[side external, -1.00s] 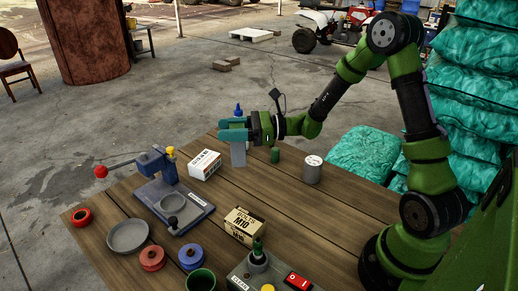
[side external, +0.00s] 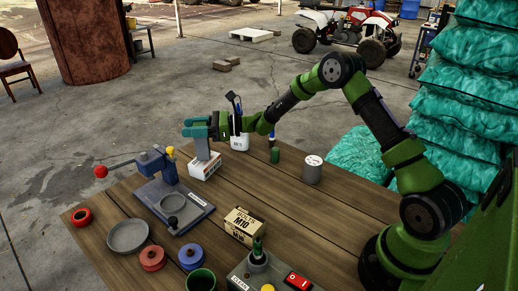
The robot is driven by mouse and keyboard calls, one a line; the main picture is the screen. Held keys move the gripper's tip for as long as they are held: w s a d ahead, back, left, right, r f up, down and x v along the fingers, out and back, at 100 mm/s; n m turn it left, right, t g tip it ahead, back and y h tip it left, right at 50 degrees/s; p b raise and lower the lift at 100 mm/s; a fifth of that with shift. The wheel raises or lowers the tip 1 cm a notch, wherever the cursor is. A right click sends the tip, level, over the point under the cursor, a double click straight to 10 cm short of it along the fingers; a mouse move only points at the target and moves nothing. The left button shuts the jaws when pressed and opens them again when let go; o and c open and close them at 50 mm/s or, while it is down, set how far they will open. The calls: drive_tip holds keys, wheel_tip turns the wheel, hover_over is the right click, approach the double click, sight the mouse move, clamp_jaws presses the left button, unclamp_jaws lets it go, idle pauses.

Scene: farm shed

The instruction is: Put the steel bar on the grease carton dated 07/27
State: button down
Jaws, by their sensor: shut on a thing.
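My gripper (side external: 193,132) is shut on the grey steel bar (side external: 203,149), which hangs upright below its teal fingers. The bar is over a white carton (side external: 205,168) with dark print on the near side of its top edge. The bar's lower end overlaps the carton's top in this view; I cannot tell whether it touches or is just above. The carton stands on the wooden table behind the blue-grey press. Its print is too small to read a date, so I cannot confirm it is the grease carton dated 07/27.
A lever press (side external: 172,196) with a red knob stands left of centre. A tan M10 carton (side external: 244,225), a grey can (side external: 312,170), a green cylinder (side external: 275,155) and a white bottle (side external: 240,143) stand on the table (side external: 300,215). A switch box (side external: 268,273) is at the front.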

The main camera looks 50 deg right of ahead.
drive_tip(key=shift+f, duration=0.2)
drive_tip(key=c, duration=0.5)
unclamp_jaws()
drive_tip(key=shift+f, duration=0.2)
